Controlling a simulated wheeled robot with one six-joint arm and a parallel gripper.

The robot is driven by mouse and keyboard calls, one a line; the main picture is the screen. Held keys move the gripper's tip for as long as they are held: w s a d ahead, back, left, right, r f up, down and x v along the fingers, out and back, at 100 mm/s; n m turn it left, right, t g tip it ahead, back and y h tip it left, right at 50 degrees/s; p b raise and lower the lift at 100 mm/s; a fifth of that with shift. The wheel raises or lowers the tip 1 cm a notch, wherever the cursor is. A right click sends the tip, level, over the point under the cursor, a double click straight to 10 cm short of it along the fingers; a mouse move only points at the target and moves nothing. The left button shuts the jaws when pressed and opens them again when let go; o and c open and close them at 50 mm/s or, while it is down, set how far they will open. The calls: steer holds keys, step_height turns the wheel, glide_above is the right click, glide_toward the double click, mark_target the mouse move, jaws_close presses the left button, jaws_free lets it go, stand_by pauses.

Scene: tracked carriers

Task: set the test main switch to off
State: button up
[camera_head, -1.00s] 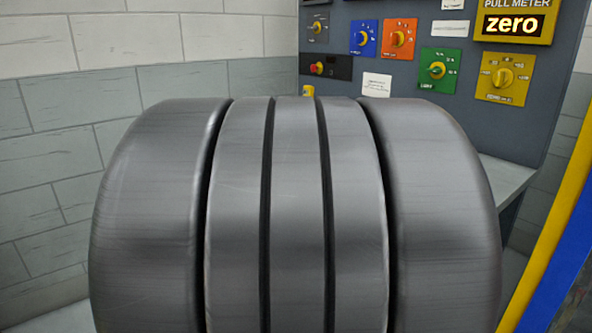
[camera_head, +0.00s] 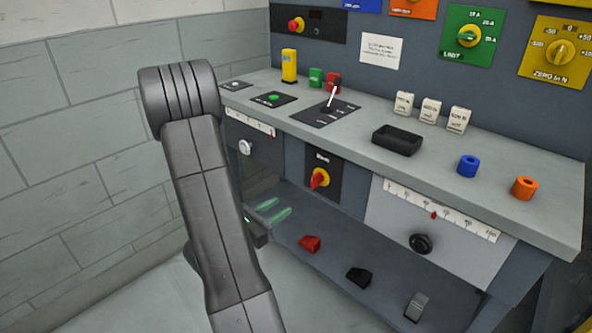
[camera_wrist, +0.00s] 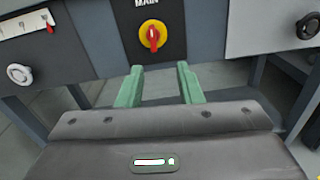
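The main switch (camera_head: 320,179) is a red knob on a yellow disc. It sits on a dark plate on the front of the bench, below the worktop. In the wrist view the main switch (camera_wrist: 152,36) is above and beyond my fingertips, its red handle about upright, under the label "MAIN". My gripper (camera_head: 272,212) is in front of the bench, left of and lower than the switch. In the wrist view my gripper (camera_wrist: 160,82) has its two green fingers apart with nothing between them. It does not touch the switch.
The worktop (camera_head: 400,172) juts out above the switch. A white knob (camera_head: 246,147) and a black knob (camera_head: 420,243) flank it. The lower shelf (camera_head: 330,262) holds a red piece (camera_head: 310,244) and dark pieces. A lever (camera_head: 331,96) stands on the worktop. The front is clear.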

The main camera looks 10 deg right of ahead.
mark_target(312, 182)
steer(key=x, duration=0.9)
steer(key=w+b+x, duration=0.1)
steer(key=x, duration=0.3)
steer(key=shift+w+a+f, duration=0.1)
steer(key=shift+w+a, duration=0.05)
steer(key=shift+w, duration=0.1)
jaws_close()
